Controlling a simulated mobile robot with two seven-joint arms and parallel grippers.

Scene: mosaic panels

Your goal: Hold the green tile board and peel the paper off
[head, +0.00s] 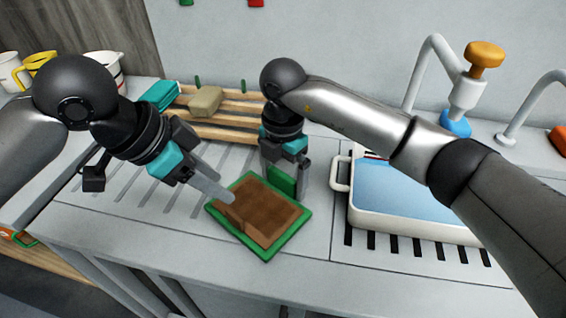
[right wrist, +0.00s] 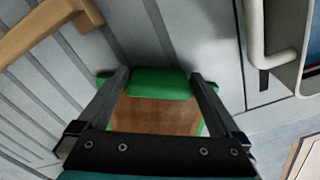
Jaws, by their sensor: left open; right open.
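The green tile board (head: 268,257) lies flat on the grey counter, its top mostly covered by brown paper (head: 270,205). A strip of the paper stands folded up along the board's front-left side. My left gripper (head: 226,194) is open, its fingertips at the paper's left corner; whether they touch it I cannot tell. My right gripper (head: 285,184) is open at the board's back edge. A green upright tab (head: 282,180) there stands between its fingers. In the right wrist view the tab (right wrist: 160,84) lies between the fingertips, with the paper (right wrist: 155,115) below it.
A white basin of blue water (head: 410,231) stands close on the right, its handle (head: 340,173) near my right gripper. A wooden rack (head: 225,132) with a beige block (head: 206,100) and teal cloth (head: 160,94) is behind. The counter in front is clear.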

